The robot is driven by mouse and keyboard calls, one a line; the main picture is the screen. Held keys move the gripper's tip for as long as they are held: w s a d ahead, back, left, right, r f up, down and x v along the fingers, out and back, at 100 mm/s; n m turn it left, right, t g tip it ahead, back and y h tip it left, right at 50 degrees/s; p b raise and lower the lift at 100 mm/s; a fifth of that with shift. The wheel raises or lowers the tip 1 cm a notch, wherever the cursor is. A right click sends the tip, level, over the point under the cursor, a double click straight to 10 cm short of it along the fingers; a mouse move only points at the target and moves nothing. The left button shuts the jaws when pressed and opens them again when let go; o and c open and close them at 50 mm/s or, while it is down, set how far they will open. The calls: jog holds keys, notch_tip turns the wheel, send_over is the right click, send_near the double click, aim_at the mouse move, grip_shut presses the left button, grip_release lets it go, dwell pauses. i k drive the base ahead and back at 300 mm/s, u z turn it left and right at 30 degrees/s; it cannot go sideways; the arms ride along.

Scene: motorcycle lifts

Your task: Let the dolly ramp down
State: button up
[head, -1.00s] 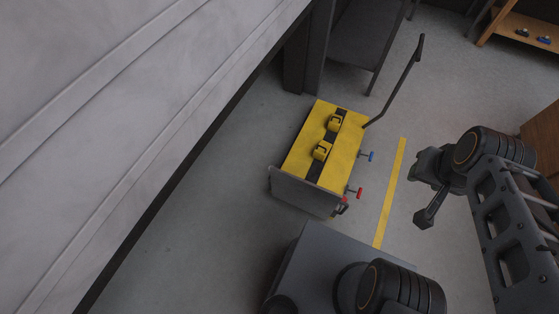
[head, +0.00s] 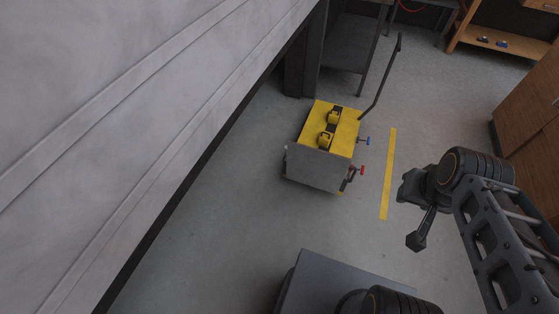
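The yellow dolly (head: 345,127) stands on the floor near the middle of the head view, with two yellow chocks on a black strip on its deck. Its grey ramp panel (head: 318,168) stands up across the near end. A red-handled lever (head: 359,170) sits low at the dolly's right side by the ramp, and a blue-handled one (head: 364,140) sits farther back. My gripper (head: 418,226) is right of the dolly, apart from it and from both handles. Its fingers are too unclear to tell open from shut, and I see nothing held.
A big grey lift body (head: 130,110) fills the left. A dark post (head: 302,65) stands behind the dolly. A yellow floor line (head: 388,175) runs right of it. A wooden shelf (head: 470,45) and cabinet (head: 530,110) stand right. The floor before the ramp is clear.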

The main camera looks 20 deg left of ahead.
aim_at(323, 170)
jog(key=u, duration=0.95)
jog(key=i, duration=1.05)
jog(key=u, duration=1.75)
jog(key=k, duration=1.35)
jog(key=z, duration=1.65)
jog(key=i, duration=0.5)
jog(key=z, duration=0.05)
